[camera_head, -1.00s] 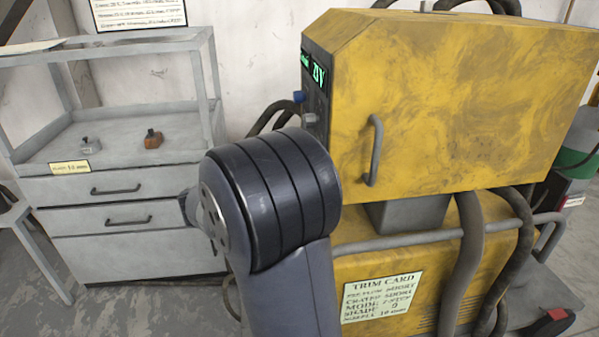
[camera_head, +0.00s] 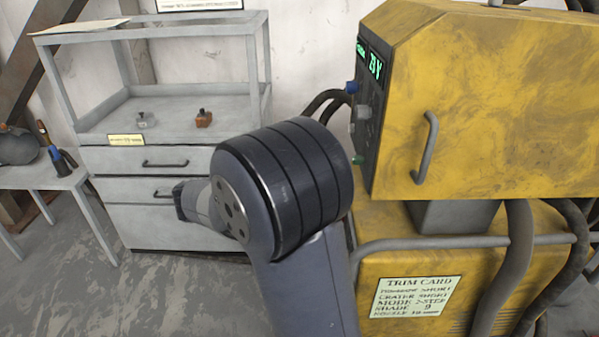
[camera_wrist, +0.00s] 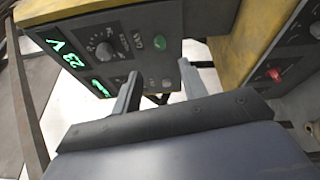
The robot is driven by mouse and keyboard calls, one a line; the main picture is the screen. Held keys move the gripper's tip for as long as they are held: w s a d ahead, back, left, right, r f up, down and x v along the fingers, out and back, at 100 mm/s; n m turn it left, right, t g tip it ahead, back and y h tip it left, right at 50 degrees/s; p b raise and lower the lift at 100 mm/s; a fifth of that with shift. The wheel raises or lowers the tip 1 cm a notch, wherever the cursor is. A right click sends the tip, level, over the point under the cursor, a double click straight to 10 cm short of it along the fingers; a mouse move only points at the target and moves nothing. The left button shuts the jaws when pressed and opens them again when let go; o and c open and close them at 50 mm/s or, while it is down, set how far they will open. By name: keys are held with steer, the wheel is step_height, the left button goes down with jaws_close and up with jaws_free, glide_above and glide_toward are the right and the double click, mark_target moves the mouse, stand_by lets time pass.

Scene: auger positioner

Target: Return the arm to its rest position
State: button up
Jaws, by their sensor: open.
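My arm (camera_head: 300,215) rises in the middle of the head view, bent at a dark ribbed joint, in front of the gap between a grey cabinet and a yellow machine. My gripper cannot be made out clearly in the head view. In the wrist view my gripper (camera_wrist: 160,82) is open, with two grey fingers apart and nothing between them. Beyond the fingers is a dark control panel (camera_wrist: 125,45) with a lit "23 V" display, a dial and a green button. I cannot tell how far the fingertips are from the panel.
The yellow machine (camera_head: 500,100) fills the right, with a handle, thick hoses and a trim card (camera_head: 415,297). The grey cabinet (camera_head: 165,205) stands at left, with two small parts on top. A side table (camera_head: 30,178) holds tools. Grey floor (camera_head: 150,295) is open at lower left.

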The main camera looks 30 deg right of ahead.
steer(key=shift+d, duration=0.1)
steer(key=s+d, duration=0.1)
steer(key=d, duration=0.9)
steer(key=shift+s+d, duration=0.25)
steer(key=shift+s, duration=0.1)
steer(key=shift+r, duration=0.1)
